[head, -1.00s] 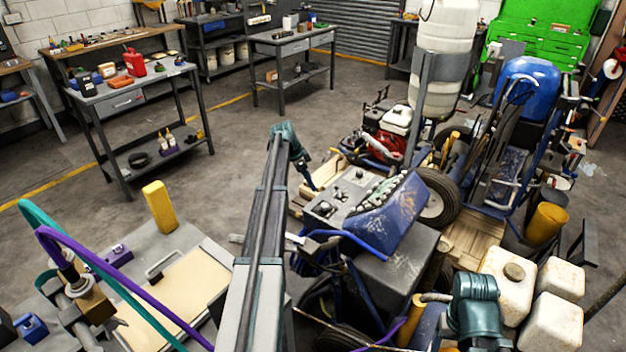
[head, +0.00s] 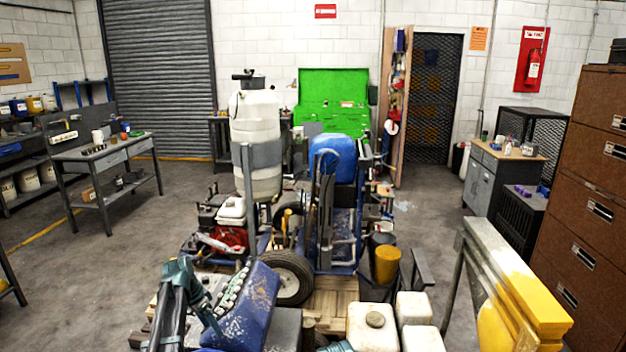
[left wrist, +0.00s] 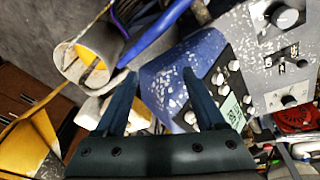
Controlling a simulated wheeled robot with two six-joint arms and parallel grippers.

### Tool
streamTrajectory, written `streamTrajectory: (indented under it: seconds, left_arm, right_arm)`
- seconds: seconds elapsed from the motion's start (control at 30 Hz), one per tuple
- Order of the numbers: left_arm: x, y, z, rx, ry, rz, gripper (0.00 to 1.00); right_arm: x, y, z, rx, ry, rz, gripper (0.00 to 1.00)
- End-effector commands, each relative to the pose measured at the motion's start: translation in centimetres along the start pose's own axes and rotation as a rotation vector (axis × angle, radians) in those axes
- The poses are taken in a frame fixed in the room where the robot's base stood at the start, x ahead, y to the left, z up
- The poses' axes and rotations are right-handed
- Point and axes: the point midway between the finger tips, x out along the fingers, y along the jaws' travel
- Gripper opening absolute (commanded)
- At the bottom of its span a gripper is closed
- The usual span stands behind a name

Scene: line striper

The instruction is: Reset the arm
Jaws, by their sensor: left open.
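My left arm (head: 175,305) rises from the bottom left of the head view, over the line striper's blue, paint-flecked console (head: 250,305). My left gripper (left wrist: 159,75) is open in the left wrist view, with two dark fingers spread apart and nothing held between them. The blue console (left wrist: 180,65) lies beyond the fingers, beside a panel of knobs and switches (left wrist: 280,50). Whether the fingers touch it I cannot tell.
White jugs (head: 372,328) and a yellow-and-grey barrier (head: 515,290) stand at the right. Brown cabinets (head: 590,200) line the right edge. Floor is open at the left.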

Motion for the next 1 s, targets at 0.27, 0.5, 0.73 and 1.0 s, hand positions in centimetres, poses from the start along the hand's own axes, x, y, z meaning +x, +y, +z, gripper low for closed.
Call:
streamTrajectory:
  seconds: [0.27, 0.5, 0.73, 1.0]
  left_arm:
    - [2.6, 21.5, 1.3, -0.123, -0.17, -0.048, 0.72]
    - [2.8, 33.2, 6.0, -0.233, -0.254, -0.156, 0.72]
    - [2.6, 36.9, 8.3, -0.285, -0.271, -0.216, 0.72]
    - [2.6, 37.1, 8.3, -0.294, -0.272, -0.222, 0.72]
  right_arm:
    - [0.0, 0.0, 0.0, 0.0, 0.0, 0.0, 0.72]
    - [0.0, 0.0, 0.0, 0.0, 0.0, 0.0, 0.72]
    - [0.0, 0.0, 0.0, 0.0, 0.0, 0.0, 0.72]
    - [0.0, 0.0, 0.0, 0.0, 0.0, 0.0, 0.72]
